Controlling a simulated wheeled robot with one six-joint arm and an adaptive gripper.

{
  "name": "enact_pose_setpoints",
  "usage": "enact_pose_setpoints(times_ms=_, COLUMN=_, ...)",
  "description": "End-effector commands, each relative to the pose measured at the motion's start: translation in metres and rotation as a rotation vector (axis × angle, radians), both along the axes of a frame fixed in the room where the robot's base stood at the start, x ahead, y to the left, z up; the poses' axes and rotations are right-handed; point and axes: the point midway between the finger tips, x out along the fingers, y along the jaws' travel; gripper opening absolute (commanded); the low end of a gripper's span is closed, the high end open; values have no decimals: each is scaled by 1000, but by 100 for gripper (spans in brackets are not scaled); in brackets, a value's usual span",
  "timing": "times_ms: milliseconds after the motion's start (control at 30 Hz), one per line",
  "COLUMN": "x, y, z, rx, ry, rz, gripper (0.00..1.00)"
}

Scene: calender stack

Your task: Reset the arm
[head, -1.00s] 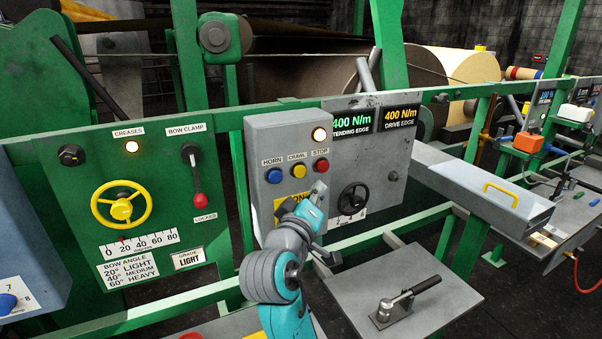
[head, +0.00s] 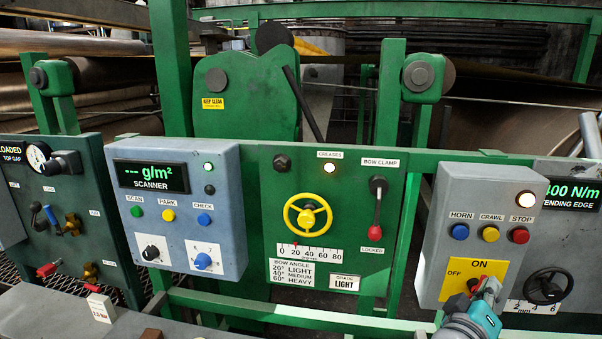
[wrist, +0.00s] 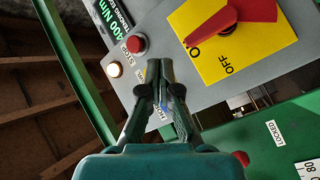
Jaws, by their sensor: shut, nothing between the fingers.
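My teal and grey gripper (head: 486,288) is at the lower right of the head view, in front of the yellow ON/OFF plate (head: 474,276) on the grey button box (head: 434,262). It hides part of that plate and most of its switch. In the wrist view my gripper (wrist: 160,66) has its two fingers together with nothing between them. The red switch handle (wrist: 232,14) stands to the right of the fingertips, apart from them, one end near the ON lettering. The red STOP button (wrist: 137,44) is to their upper left.
The box also has a blue HORN button (head: 459,232), a yellow CRAWL button (head: 490,234) and a lit lamp (head: 526,200). Left of it are a red-handled clamp lever (head: 376,215), a yellow handwheel (head: 308,217) and the scanner box (head: 180,215). A green rail (head: 330,320) runs below.

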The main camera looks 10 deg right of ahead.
Motion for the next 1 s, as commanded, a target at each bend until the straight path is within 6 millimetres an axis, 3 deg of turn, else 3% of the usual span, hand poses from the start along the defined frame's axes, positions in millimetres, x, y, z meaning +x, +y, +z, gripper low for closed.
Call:
enact_pose_setpoints(times_ms=33, x=-2, y=7, z=-21, rx=1, ry=21, rz=43, gripper=0)
enact_pose_setpoints(times_ms=100, x=-4, y=18, z=-45, rx=7, ry=35, rz=105, gripper=0)
enact_pose_setpoints(times_ms=467, x=-45, y=78, z=-155, rx=106, ry=78, rz=398, gripper=0)
enact_pose_setpoints(times_ms=700, x=-96, y=117, z=-212, rx=224, ry=85, rz=561, gripper=0)
enact_pose_setpoints(times_ms=1000, x=-176, y=161, z=-258, rx=419, ry=63, rz=712, gripper=0)
